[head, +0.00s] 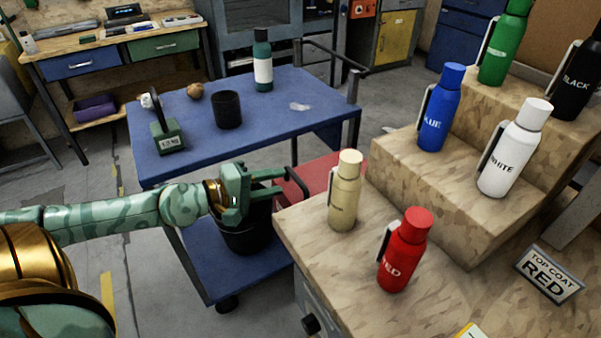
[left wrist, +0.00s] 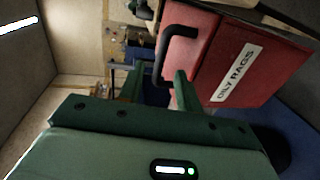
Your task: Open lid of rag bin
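The rag bin (head: 322,174) is a red box, partly hidden in the head view by the wooden stepped stand. In the left wrist view, the bin (left wrist: 270,66) carries a white "OILY RAGS" label. A black bar handle (left wrist: 181,31) sticks out from its red face; the handle also shows in the head view (head: 299,184). The lid looks shut, though its seam is hard to make out. My left gripper (head: 283,181) is open, its two green fingers apart and pointing at the handle. In the left wrist view, the handle's end lies near the gap between the fingertips (left wrist: 158,82). My right gripper is out of view.
A blue cart (head: 185,105) bears a black cup (head: 227,109), a green-white bottle (head: 263,62) and a scale-like device (head: 166,134). A black bucket (head: 246,235) sits below my left gripper. The wooden stand (head: 400,170) at right holds several bottles, the cream one (head: 344,190) nearest the gripper.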

